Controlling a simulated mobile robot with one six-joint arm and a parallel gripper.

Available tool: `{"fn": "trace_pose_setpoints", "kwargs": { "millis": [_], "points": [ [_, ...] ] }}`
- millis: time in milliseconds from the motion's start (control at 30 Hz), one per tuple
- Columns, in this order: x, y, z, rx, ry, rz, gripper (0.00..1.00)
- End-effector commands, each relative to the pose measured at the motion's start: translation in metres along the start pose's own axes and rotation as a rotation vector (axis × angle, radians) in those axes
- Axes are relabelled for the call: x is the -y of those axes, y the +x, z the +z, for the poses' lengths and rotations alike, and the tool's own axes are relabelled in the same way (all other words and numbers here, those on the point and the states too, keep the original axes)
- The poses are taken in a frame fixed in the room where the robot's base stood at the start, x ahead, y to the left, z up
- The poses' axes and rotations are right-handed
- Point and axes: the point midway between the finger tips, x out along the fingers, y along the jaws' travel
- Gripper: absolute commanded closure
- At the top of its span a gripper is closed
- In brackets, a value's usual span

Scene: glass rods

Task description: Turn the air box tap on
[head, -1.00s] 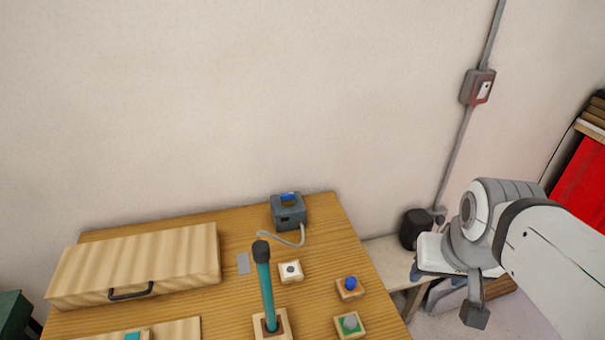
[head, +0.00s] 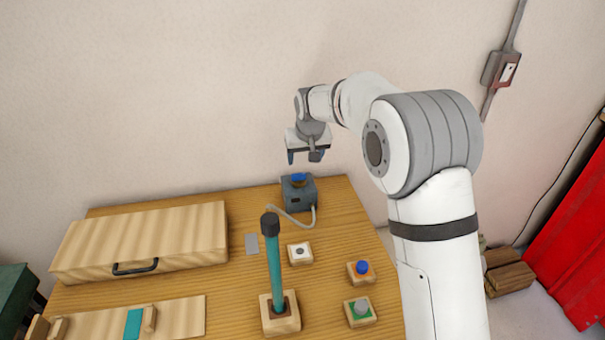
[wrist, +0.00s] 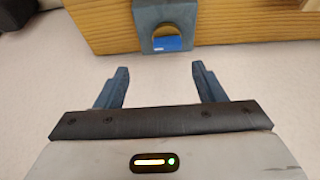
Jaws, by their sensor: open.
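The air box (head: 299,194) is a small grey-blue box at the back right of the wooden table, with a blue tap (head: 299,180) on top. A pale hose (head: 287,215) runs from the box. In the wrist view the air box (wrist: 151,14) and its blue tap (wrist: 168,43) show at the top, beyond the fingers. My gripper (head: 305,157) is above the box in the head view, fingers pointing down. In the wrist view its blue-grey fingers (wrist: 160,88) are wide apart with nothing between them. It appears apart from the tap.
A teal lever (head: 275,262) with a dark knob stands in front of the box. A white button block (head: 300,253), a blue-knob block (head: 360,271) and a grey-knob block (head: 360,311) sit nearby. A wooden case (head: 145,243) lies at left. The wall is behind the table.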

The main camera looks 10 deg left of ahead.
Motion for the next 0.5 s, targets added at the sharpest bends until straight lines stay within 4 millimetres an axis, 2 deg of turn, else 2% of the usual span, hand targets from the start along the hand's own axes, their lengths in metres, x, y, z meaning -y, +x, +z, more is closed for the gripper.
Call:
{"fn": "trace_pose_setpoints", "kwargs": {
  "millis": [133,267,500],
  "points": [
    [0.011,0.017,-0.006,-0.002,-0.012,-0.005,0.37],
    [0.011,0.032,-0.006,0.0,-0.012,-0.005,0.37],
    [0.01,0.07,-0.006,0.0,-0.011,-0.005,0.37]
  ]
}}
